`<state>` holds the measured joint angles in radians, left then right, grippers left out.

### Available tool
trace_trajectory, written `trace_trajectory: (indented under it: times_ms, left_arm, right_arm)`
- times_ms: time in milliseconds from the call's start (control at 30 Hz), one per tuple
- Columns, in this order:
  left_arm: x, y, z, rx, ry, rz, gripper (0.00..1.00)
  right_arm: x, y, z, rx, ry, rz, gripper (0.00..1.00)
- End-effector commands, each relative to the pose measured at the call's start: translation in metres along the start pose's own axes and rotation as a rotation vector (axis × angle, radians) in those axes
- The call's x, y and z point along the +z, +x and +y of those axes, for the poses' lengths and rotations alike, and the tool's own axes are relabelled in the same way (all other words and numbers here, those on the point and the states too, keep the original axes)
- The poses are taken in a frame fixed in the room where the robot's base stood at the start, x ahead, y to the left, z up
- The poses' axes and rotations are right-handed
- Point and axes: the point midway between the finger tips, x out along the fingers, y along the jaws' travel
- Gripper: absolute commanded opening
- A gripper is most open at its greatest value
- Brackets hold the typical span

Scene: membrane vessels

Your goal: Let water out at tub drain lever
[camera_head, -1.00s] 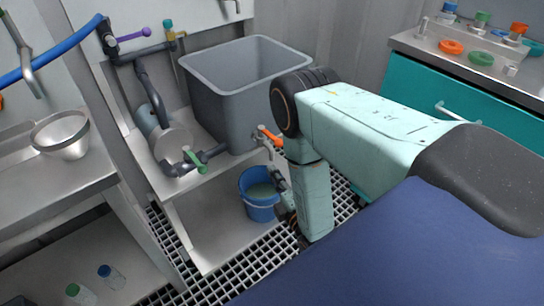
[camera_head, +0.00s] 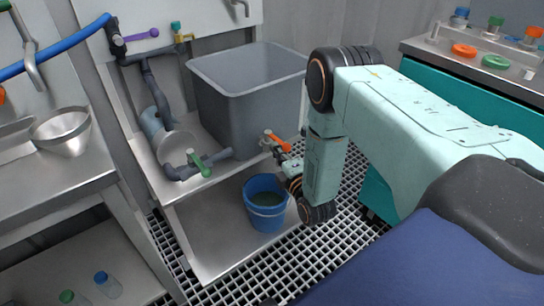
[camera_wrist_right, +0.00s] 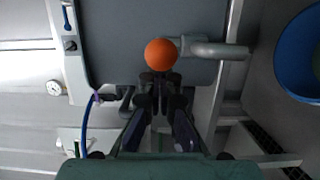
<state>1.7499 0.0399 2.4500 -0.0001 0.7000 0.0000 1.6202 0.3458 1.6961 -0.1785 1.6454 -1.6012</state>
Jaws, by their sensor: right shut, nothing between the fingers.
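The grey tub (camera_head: 245,110) stands on a white shelf. Its drain lever (camera_head: 277,142), an orange handle, sits on a metal valve low at the tub's right front. My right gripper (camera_head: 284,157) is beside the lever, just below it, partly hidden by my wrist. In the right wrist view the lever's round orange end (camera_wrist_right: 161,54) lies just beyond the shut, empty fingertips (camera_wrist_right: 160,82); whether they touch cannot be told. A blue bucket (camera_head: 266,221) with dark liquid stands on the lower shelf below the valve. My left gripper is out of view.
A green-handled valve (camera_head: 199,163) and a pump (camera_head: 170,140) sit left of the lever. A purple lever (camera_head: 141,34) and blue hose (camera_head: 60,50) are above. A teal cabinet (camera_head: 480,110) stands at right. Grated floor (camera_head: 345,215) is clear right of the bucket.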

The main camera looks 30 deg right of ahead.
Motion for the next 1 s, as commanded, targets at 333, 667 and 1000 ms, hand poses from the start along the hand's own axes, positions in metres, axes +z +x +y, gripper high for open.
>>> trace_trajectory:
  times_ms: [333, 667, 1000]
  left_arm:
    - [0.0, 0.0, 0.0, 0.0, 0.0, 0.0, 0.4]
    - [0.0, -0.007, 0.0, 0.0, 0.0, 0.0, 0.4]
    - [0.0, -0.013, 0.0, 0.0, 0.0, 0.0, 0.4]
  right_arm:
    - [0.001, 0.0, 0.0, 0.0, 0.0, 0.001, 0.0]
    - [0.005, 0.0, 0.001, 0.0, 0.0, 0.05, 0.0]
    - [0.009, -0.001, 0.001, 0.0, 0.0, 0.097, 0.0]
